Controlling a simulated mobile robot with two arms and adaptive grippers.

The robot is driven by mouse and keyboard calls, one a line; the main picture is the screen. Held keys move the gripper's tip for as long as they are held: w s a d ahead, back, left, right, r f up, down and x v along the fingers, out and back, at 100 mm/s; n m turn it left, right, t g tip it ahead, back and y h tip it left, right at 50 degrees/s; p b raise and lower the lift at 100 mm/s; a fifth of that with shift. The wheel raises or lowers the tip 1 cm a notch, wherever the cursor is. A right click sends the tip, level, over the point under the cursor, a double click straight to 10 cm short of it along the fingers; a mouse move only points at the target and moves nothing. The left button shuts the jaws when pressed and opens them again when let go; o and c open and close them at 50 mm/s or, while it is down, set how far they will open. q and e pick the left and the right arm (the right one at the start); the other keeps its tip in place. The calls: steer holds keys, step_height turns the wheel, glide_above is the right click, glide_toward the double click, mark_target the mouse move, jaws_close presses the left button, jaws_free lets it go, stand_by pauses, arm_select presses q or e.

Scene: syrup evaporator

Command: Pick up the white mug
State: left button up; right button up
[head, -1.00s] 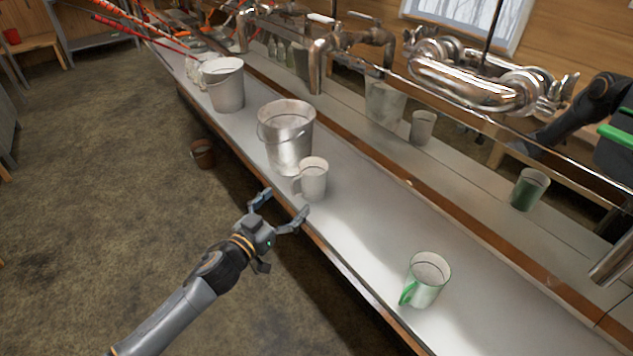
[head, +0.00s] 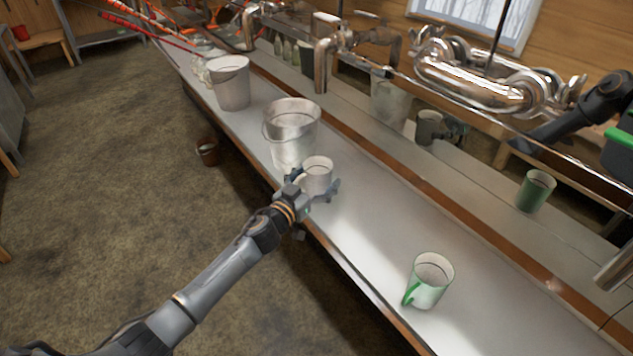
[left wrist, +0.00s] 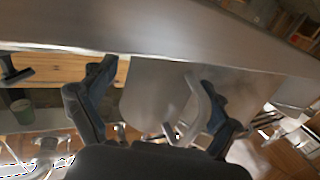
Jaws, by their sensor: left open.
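The white mug (head: 317,172) stands upright on the pale counter, just in front of a metal bucket. My left gripper (head: 313,187) is open at the mug, with one finger on each side of its body; contact is not clear. In the left wrist view the mug (left wrist: 150,92) fills the space between the spread fingers (left wrist: 160,95), and its handle (left wrist: 194,108) shows close to one finger. In the head view the gripper hides the mug's lower part and handle.
The metal bucket (head: 291,135) is close behind the mug. A white mug with a green handle (head: 430,282) stands nearer on the counter (head: 385,235), with clear surface between. Another bucket (head: 229,84) stands farther back. The shiny panel behind shows reflections of the mugs and gripper.

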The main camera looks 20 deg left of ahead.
arm_select(q)
steer(key=c, duration=1.2)
steer(key=shift+c, duration=0.5)
steer(key=shift+r, duration=0.1)
